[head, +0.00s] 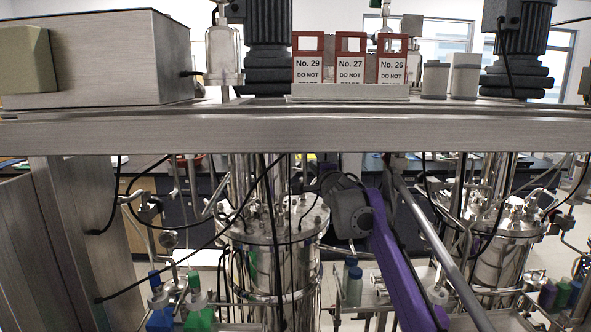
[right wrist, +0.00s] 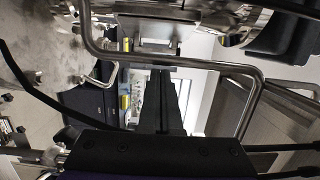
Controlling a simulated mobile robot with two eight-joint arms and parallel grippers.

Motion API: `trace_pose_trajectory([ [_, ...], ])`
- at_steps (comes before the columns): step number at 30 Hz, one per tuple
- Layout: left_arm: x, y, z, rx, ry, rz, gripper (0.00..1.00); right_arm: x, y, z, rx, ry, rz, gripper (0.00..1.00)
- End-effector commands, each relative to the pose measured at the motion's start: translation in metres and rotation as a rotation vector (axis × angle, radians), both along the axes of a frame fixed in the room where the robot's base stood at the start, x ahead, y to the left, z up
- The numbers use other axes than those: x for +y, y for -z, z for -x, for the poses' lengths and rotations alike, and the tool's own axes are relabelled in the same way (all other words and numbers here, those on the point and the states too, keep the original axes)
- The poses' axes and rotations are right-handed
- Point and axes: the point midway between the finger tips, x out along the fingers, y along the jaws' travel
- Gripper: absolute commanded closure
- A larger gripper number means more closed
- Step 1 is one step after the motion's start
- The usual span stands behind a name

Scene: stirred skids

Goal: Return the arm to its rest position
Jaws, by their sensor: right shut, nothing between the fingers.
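My right arm (head: 395,275), purple with a grey joint, rises from the bottom of the head view, right of the middle. It reaches up under the steel beam between the two steel vessels. Its far end is dark and partly lost among pipes and cables, so the fingertips do not show clearly there. In the right wrist view my right gripper (right wrist: 161,75) shows as dark fingers pointing up the picture. They are shut with nothing held. A bent steel tube runs close around the fingers in that view. My left gripper is not in view.
A steel beam (head: 300,133) crosses above the arm. Steel vessels stand left (head: 270,232) and right (head: 505,215) of it, with pipes and loose black cables. A thin slanted rod (head: 430,232) runs beside the arm. Red-framed number signs (head: 350,60) stand on the beam.

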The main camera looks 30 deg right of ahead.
Motion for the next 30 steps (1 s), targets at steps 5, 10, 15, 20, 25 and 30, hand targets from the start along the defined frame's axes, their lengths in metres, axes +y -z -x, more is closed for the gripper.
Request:
trace_pose_trajectory([
  [5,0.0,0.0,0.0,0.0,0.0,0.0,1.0,0.001,0.0,0.0,0.001,0.0,0.001,1.0],
  [10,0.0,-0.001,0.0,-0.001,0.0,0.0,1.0,0.013,0.011,0.01,0.057,0.023,0.064,1.0],
  [15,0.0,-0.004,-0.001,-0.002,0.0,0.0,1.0,0.054,0.059,0.05,0.275,0.051,0.263,1.0],
  [20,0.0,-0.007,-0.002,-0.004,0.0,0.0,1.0,0.104,0.133,0.113,0.556,-0.02,0.489,1.0],
  [25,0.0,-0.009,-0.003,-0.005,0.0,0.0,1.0,0.161,0.221,0.192,0.827,-0.223,0.726,1.0],
  [30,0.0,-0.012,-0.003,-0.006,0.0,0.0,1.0,0.214,0.306,0.277,1.008,-0.515,0.947,1.0],
])
